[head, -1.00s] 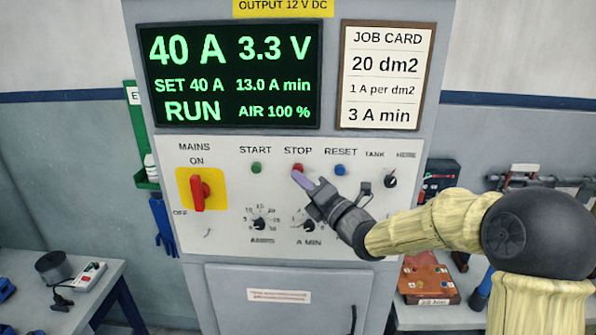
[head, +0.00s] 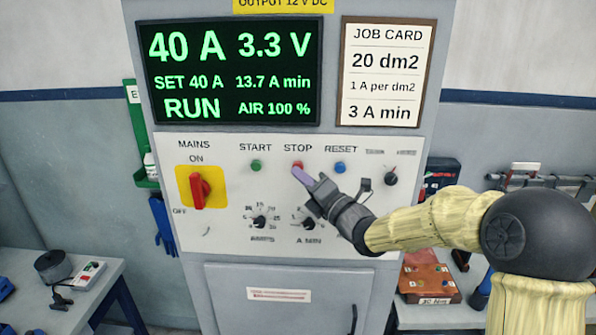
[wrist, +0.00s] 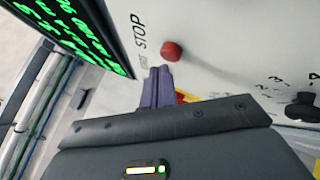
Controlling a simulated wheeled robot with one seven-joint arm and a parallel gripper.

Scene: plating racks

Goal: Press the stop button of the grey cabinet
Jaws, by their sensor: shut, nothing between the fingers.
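The grey cabinet (head: 222,225) stands upright in front of me. Its red stop button (head: 297,165) sits under the STOP label, between the green start button (head: 256,166) and the blue reset button (head: 340,168). My gripper (head: 298,173) is shut and empty, its purple fingertips just below the stop button in the head view and partly overlapping it. In the wrist view the red stop button (wrist: 172,51) shows beyond and to the right of the fingertips (wrist: 157,75), with a gap in the picture. Contact cannot be told. The display (head: 232,72) reads RUN, 40 A, 3.3 V, 13.7 A min.
A red mains switch (head: 200,190) on a yellow plate is at the panel's left, pointing to ON. Two dials, A MIN (head: 308,224) and AMPS (head: 260,222), lie below the buttons. A job card (head: 385,72) hangs right of the display. Benches stand on both sides.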

